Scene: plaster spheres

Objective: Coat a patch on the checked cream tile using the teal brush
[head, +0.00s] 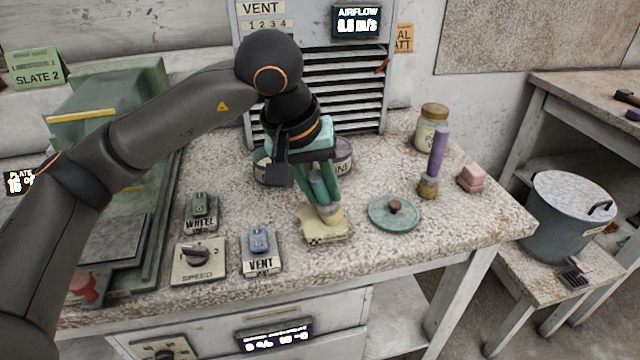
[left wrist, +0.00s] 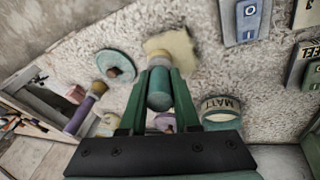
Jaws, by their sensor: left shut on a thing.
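The cream tile (head: 318,236) with a checked edge lies on the speckled worktop near its front; it also shows in the left wrist view (left wrist: 182,45). My left gripper (head: 322,190) is shut on the teal brush (head: 318,183) above the tile. The brush points down, slightly tilted, with its pale bristle end (head: 331,215) at the tile's top face. It seems to touch the tile, but exact contact cannot be told. In the left wrist view the brush's teal handle (left wrist: 159,90) sits between the two green fingers. My right gripper is not in view.
A teal lid (head: 393,213) lies right of the tile, with a purple-handled brush (head: 436,160) and pink block (head: 471,178) beyond. Two jars stand behind my gripper, one labelled MATT (left wrist: 222,112). VENT (head: 258,250), WHEEL (head: 200,212) and SPEED (head: 199,259) controls are at left.

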